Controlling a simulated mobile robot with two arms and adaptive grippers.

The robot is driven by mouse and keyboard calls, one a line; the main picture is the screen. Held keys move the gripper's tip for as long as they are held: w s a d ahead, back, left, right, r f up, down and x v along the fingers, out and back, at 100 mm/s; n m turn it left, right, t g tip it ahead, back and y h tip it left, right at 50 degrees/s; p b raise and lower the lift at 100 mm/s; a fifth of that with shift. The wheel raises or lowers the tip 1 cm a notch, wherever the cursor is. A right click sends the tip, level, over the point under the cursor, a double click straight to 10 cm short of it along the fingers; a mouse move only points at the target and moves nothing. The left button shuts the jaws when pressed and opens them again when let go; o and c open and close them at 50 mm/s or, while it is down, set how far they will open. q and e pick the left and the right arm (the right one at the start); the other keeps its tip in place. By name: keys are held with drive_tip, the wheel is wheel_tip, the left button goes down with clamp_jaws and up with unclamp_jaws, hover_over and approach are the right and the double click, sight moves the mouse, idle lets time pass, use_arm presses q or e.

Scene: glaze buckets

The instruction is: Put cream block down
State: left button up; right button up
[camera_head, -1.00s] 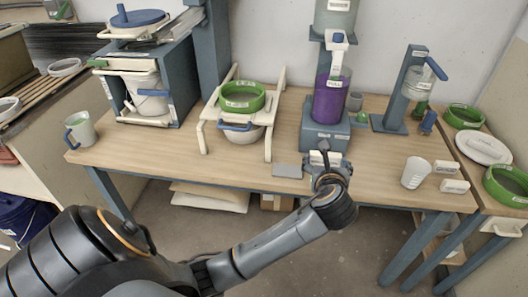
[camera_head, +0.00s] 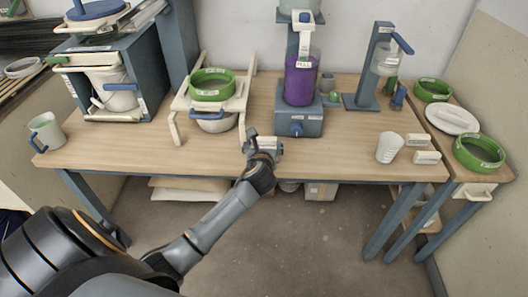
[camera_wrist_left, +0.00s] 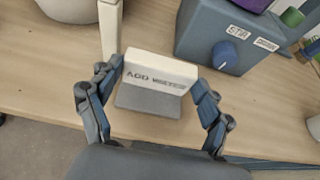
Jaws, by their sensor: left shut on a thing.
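The cream block (camera_wrist_left: 160,70) is labelled "ADD WATER" and sits between the fingers of my left gripper (camera_wrist_left: 155,82) in the left wrist view. The gripper is shut on it. A grey pad (camera_wrist_left: 148,102) lies on the table below and in front of the block; I cannot tell whether the block touches it. In the head view the block (camera_head: 268,143) and left gripper (camera_head: 263,147) are at the table's front edge, and the pad is hidden behind them. My right gripper is not in view.
A blue mixer stand with a purple container (camera_head: 299,82) stands just behind and right. A white rack with a green sieve (camera_head: 211,84) stands to the left. Two more cream blocks (camera_head: 417,140) (camera_head: 427,157) and a white cup (camera_head: 389,147) are at the right. The table between is clear.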

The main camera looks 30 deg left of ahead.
use_arm(q)
drive_tip(key=shift+d+f, duration=0.15)
drive_tip(key=shift+f, duration=1.15)
drive_tip(key=o, duration=1.1)
drive_tip(key=shift+f, duration=0.1)
drive_tip(key=shift+r, duration=0.2)
drive_tip(key=v, duration=1.2)
drive_tip(key=shift+p, duration=0.35)
